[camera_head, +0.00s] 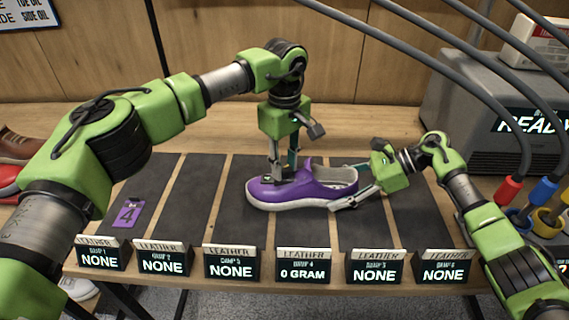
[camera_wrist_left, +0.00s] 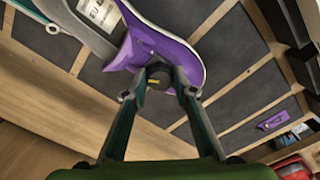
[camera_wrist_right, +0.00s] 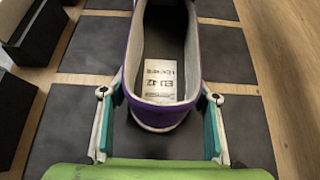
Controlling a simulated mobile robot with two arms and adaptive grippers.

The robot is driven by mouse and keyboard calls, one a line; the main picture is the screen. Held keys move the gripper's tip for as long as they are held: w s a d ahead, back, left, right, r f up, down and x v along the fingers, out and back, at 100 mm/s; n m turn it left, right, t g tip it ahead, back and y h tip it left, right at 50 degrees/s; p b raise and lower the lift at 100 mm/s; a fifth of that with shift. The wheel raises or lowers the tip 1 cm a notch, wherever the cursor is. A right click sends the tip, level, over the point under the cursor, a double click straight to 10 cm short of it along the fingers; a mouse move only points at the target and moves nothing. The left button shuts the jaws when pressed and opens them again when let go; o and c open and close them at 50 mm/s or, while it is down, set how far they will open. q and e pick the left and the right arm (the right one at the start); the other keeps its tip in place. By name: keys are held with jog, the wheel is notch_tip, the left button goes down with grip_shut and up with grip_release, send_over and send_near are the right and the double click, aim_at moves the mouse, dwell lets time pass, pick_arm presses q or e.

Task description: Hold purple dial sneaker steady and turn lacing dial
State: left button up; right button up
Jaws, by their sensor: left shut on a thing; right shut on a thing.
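The purple sneaker (camera_head: 300,187) with a white sole lies on a dark mat in the middle of the table, toe to the left. Its black lacing dial (camera_wrist_left: 158,78), with a yellow mark, sits on the upper. My left gripper (camera_head: 277,176) points down from above, shut on the dial, with one finger on each side; it also shows in the left wrist view (camera_wrist_left: 158,93). My right gripper (camera_head: 352,196) is shut around the sneaker's heel from the right. In the right wrist view its fingers (camera_wrist_right: 158,97) flank the heel, and an "EU 42" insole label (camera_wrist_right: 160,80) shows inside.
Several small display signs (camera_head: 303,266) line the table's front edge. A purple tag marked 4 (camera_head: 128,214) lies on a mat at left. A grey machine reading READY (camera_head: 490,115) stands at back right, with coloured cable plugs (camera_head: 509,190) near the right arm. Other shoes (camera_head: 15,150) are at far left.

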aim_at(284, 168)
pick_arm(q)
jog(key=shift+m, duration=0.6)
jog(key=o, duration=1.1)
jog(key=shift+r, duration=0.15)
jog(key=shift+r, duration=3.9)
